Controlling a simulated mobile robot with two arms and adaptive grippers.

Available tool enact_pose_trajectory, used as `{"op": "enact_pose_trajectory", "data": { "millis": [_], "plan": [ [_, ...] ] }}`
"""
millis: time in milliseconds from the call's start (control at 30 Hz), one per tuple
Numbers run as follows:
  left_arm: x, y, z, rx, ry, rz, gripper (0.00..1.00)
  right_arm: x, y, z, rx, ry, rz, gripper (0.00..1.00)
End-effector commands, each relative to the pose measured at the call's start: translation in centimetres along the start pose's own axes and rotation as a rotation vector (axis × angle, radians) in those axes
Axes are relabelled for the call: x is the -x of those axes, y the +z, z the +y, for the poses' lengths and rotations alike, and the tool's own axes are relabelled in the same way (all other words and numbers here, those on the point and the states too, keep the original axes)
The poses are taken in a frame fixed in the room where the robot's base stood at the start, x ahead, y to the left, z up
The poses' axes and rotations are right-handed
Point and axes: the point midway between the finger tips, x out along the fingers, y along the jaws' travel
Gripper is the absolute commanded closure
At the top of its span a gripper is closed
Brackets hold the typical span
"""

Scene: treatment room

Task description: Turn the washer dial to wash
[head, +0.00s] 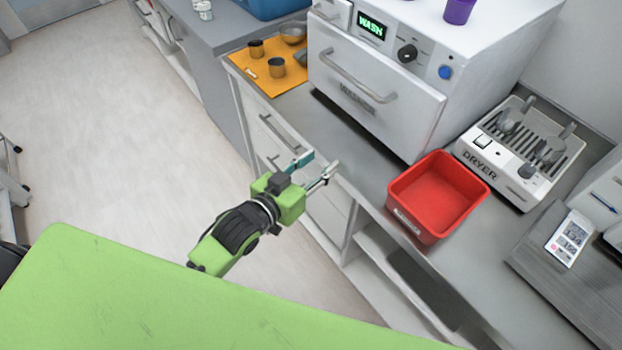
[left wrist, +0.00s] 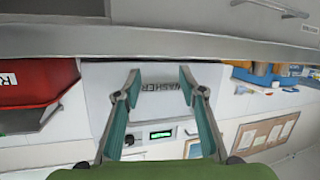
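The white washer (head: 385,85) stands on the counter in the head view, its door with a long handle facing out. Its green display (head: 371,25) reads WASH. The black dial (head: 407,53) sits right of the display, beside a blue button (head: 445,72); I cannot make out the dial's pointer clearly. My left gripper (head: 322,163) is open and empty, in front of the counter edge and below the washer, well apart from the dial. In the left wrist view the washer (left wrist: 150,76) appears upside down beyond the open fingers (left wrist: 160,80). My right gripper is not in view.
A red bin (head: 437,193) stands on the counter in front of the dryer (head: 515,150). An orange mat (head: 262,88) with metal cups lies left of the washer. A purple cup (head: 459,10) stands on top of the washer.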

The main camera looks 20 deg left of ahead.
Motion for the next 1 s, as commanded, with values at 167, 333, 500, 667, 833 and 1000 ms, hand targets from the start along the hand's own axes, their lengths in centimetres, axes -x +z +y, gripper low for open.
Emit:
{"op": "enact_pose_trajectory", "data": {
  "millis": [167, 333, 500, 667, 833, 1000],
  "plan": [
    [0.2, 3.2, -1.0, -0.005, -0.038, -0.086, 0.62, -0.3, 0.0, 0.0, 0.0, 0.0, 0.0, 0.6],
    [0.1, 5.2, -1.6, -0.008, -0.053, -0.122, 0.62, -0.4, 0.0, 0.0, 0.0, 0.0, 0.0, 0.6],
    [0.0, 6.0, -1.9, -0.009, -0.059, -0.138, 0.62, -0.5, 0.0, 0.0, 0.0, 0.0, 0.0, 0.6],
    [0.0, 6.1, -1.9, -0.009, -0.06, -0.139, 0.62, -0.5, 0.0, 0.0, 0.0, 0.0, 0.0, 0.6],
    [0.0, 6.0, -1.9, -0.009, -0.059, -0.139, 0.62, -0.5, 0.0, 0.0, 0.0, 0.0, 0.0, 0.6],
    [0.0, 6.0, -1.9, -0.009, -0.059, -0.138, 0.62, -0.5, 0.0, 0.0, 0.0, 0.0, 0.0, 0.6]
  ]
}}
